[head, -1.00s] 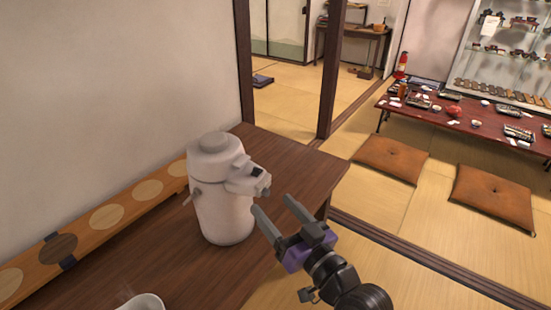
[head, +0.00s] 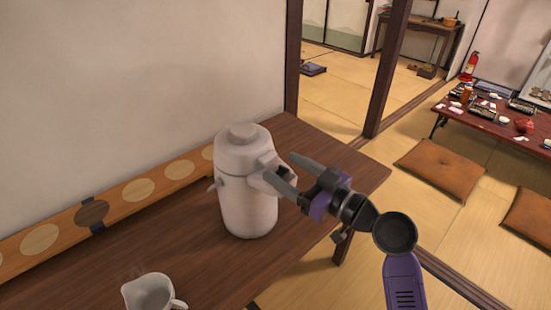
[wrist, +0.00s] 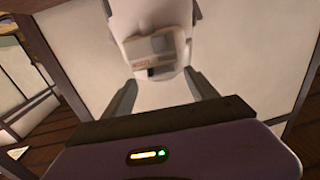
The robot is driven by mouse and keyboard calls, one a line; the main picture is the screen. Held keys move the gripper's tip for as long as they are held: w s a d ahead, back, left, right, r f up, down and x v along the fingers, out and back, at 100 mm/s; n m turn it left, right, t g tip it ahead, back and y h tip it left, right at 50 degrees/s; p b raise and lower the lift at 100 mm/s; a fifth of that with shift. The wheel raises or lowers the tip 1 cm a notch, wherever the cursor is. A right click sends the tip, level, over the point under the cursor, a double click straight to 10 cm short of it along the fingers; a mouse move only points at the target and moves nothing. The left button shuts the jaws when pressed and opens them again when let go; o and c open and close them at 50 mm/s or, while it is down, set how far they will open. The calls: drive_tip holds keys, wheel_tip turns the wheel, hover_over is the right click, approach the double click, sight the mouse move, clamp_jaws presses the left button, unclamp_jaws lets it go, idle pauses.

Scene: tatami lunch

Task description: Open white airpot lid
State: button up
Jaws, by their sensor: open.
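The white airpot (head: 247,205) stands upright on the dark wooden table, with its lid (head: 243,135) shut on top. Its spout head points right, toward my gripper. My gripper (head: 291,174) is open, with its fingers at the spout side of the airpot; one finger overlaps the spout in the head view, and I cannot tell if it touches. In the wrist view the airpot (wrist: 152,24) lies ahead between the two open fingers (wrist: 160,92), with its spout and small red marking facing me. Nothing is held.
A white pitcher (head: 148,294) stands on the table (head: 215,277) at the front left. A wooden board with round inlays (head: 90,214) lies along the wall. Brown cushions (head: 441,168) and a low red table (head: 500,125) are on the tatami at right.

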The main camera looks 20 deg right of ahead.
sight(273, 171)
drive_tip(key=shift+p+x, duration=0.35)
drive_tip(key=shift+x, duration=1.8)
drive_tip(key=shift+c, duration=0.5)
clamp_jaws()
